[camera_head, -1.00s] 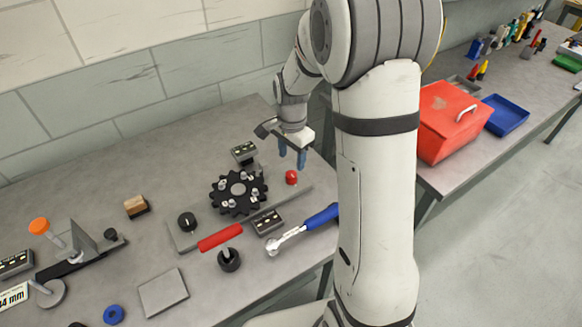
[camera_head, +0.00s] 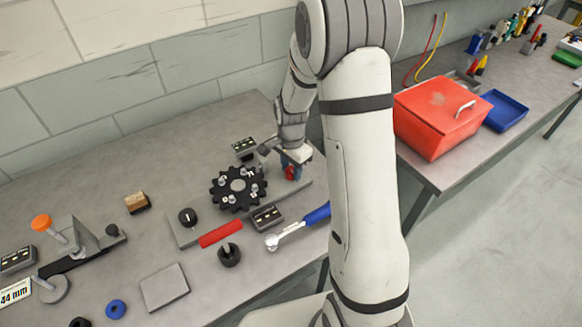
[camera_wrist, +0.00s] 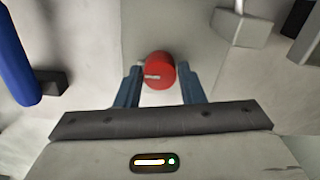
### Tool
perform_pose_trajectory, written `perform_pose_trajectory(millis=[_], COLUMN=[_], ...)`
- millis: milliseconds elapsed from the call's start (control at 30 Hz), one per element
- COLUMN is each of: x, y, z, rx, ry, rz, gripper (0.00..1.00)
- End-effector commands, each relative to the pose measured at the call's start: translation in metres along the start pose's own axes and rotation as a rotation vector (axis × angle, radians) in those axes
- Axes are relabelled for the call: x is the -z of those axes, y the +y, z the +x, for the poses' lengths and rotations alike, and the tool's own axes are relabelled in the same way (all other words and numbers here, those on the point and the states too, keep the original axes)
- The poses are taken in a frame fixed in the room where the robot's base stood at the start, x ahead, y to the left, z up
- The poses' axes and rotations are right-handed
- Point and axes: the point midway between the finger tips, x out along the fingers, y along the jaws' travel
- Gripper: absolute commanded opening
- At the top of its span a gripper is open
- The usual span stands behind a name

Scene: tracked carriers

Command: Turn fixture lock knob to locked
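A red knob (camera_head: 288,173) stands at the right end of the grey fixture plate (camera_head: 305,184), partly hidden by my fingers. In the wrist view the red knob (camera_wrist: 158,75) is round with a short white mark on its face, the mark lying roughly level in the picture. My gripper (camera_head: 291,173) is lowered at the knob. In the wrist view my gripper (camera_wrist: 160,78) has its blue fingers on either side of the knob, with narrow gaps, so it is open.
A black toothed gear (camera_head: 238,205) with several posts is on the plate, left of my gripper. Small dark modules (camera_head: 266,217) lie near it. A ratchet with a blue handle (camera_head: 315,215) and a red-handled tool (camera_head: 220,234) lie in front.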

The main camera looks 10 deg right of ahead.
Motion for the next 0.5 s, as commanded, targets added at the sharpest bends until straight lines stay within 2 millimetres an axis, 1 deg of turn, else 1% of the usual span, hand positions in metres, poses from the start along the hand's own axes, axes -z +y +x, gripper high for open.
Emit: perform_pose_trajectory(millis=[33, 67, 300, 333, 500], x=[0.0001, 0.0002, 0.0003, 0.0004, 0.0005], y=[0.0, 0.0001, 0.0002, 0.0002, 0.0003], z=[-0.0001, -0.0001, -0.0002, -0.0002, 0.0001], rx=[0.0, 0.0, 0.0, 0.0, 0.0], ry=[0.0, 0.0, 0.0, 0.0, 0.0], rz=[0.0, 0.0, 0.001, 0.001, -0.008], gripper=[0.31, 0.28, 0.09, 0.08, 0.07])
